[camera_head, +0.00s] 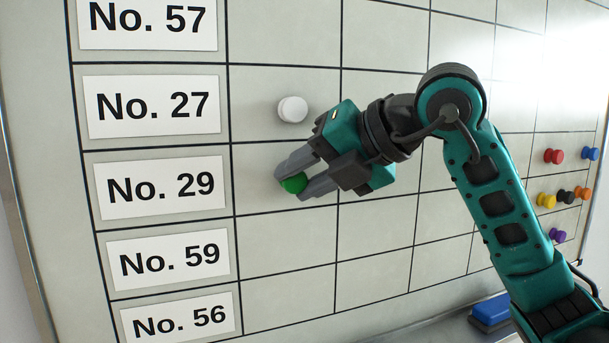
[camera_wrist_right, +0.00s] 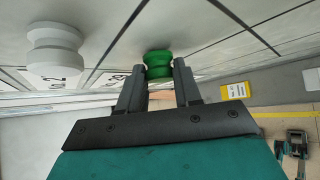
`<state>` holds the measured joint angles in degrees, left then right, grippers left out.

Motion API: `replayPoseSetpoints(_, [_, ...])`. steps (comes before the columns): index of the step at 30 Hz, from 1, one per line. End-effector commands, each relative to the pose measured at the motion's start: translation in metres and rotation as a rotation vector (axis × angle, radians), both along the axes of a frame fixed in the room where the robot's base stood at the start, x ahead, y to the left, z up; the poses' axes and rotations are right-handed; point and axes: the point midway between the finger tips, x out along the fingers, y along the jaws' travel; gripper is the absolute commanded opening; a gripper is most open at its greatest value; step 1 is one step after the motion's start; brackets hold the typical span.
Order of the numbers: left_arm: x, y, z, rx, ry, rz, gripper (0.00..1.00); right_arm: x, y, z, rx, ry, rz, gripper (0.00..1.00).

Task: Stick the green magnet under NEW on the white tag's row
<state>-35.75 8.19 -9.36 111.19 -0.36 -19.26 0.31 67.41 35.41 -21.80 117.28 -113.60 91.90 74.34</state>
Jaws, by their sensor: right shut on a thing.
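My right gripper (camera_head: 297,184) is shut on the green magnet (camera_head: 293,184) at the whiteboard, in the first column of the No. 29 row. The green magnet also shows between the fingers in the right wrist view (camera_wrist_right: 158,64); I cannot tell whether it touches the board. The white magnet (camera_head: 292,109) sits on the board in the No. 27 row, first column, and shows at the left in the right wrist view (camera_wrist_right: 55,37). The No. 27 tag (camera_head: 152,106) and No. 29 tag (camera_head: 162,187) are white. The column headings are out of view.
At the right are red (camera_head: 554,156), blue (camera_head: 590,154), yellow (camera_head: 546,200) and purple (camera_head: 558,235) magnets, among others. A blue eraser-like block (camera_head: 491,313) lies below the board.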

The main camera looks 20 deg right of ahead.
Motion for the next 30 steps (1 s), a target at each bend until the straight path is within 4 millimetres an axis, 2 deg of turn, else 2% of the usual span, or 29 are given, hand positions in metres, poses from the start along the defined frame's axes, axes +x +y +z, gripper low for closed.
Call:
replayPoseSetpoints(8, [-0.0017, 0.0001, 0.0000, 0.000, 0.004, 0.001, 0.43, 0.0037, 0.0002, 0.0004, 0.000, 0.000, 0.000, 0.05])
replayPoseSetpoints(9, [-0.0018, 0.0001, -0.0001, 0.000, 0.004, 0.001, 0.43, 0.0039, 0.0003, 0.0003, -0.001, -0.001, 0.000, 0.35])
replayPoseSetpoints(18, [-0.0018, 0.0003, -0.0002, 0.000, 0.004, 0.001, 0.43, 0.0037, 0.0002, 0.0002, -0.001, -0.001, 0.000, 0.63])
replayPoseSetpoints(26, [-0.0016, 0.0004, -0.0003, 0.000, 0.004, 0.001, 0.43, 0.0029, -0.0007, 0.0009, 0.000, -0.001, -0.001, 0.63])
replayPoseSetpoints(30, [-0.0016, 0.0004, -0.0011, 0.000, 0.003, 0.001, 0.43, -0.0055, -0.0080, 0.0076, -0.001, -0.002, -0.002, 0.63])
